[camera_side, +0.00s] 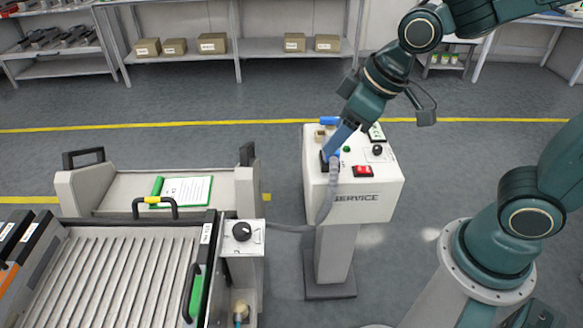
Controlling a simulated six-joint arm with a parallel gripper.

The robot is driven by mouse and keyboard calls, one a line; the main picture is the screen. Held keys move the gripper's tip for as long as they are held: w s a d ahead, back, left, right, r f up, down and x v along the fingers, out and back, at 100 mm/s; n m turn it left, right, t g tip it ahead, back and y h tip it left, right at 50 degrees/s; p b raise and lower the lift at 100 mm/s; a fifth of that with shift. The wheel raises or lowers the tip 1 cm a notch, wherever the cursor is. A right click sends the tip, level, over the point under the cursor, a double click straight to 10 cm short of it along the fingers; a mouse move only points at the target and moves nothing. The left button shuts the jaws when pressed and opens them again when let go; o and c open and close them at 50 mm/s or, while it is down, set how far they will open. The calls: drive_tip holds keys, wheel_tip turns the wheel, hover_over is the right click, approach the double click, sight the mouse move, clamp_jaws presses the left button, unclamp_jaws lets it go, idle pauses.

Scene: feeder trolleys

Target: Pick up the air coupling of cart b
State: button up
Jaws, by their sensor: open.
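My gripper (333,153) reaches down from the upper right over the white service post (350,207). Its blue end is at the upper end of a grey hose (327,205), at the left of the post's top. The air coupling at this hose end is largely hidden by my gripper, and I cannot tell whether they touch. The hose runs down the post's front and left to the front cart (130,275), by its black knob box (242,237). A second cart (120,190) stands behind it. No letter marking cart b is readable.
The post's top also carries a red switch (362,171), a black knob (377,150) and a small blue part (329,121). A green clipboard (182,190) lies on the rear cart. Shelves with cardboard boxes (212,43) line the back. The floor behind the post is clear.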

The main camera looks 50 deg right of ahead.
drive_tip(key=w+a+f+n, duration=0.2)
drive_tip(key=w+a+f, duration=0.2)
drive_tip(key=a+f, duration=0.2)
drive_tip(key=n+g+y, duration=0.2)
drive_tip(key=n, duration=0.3)
approach(242, 305)
drive_tip(key=v, duration=0.3)
drive_tip(key=shift+w+r, duration=0.2)
drive_tip(key=shift+r, duration=0.05)
drive_tip(key=shift+x, duration=4.3)
drive_tip(key=shift+s, duration=0.15)
drive_tip(key=shift+x, duration=2.6)
drive_tip(key=shift+s+d+f, duration=0.1)
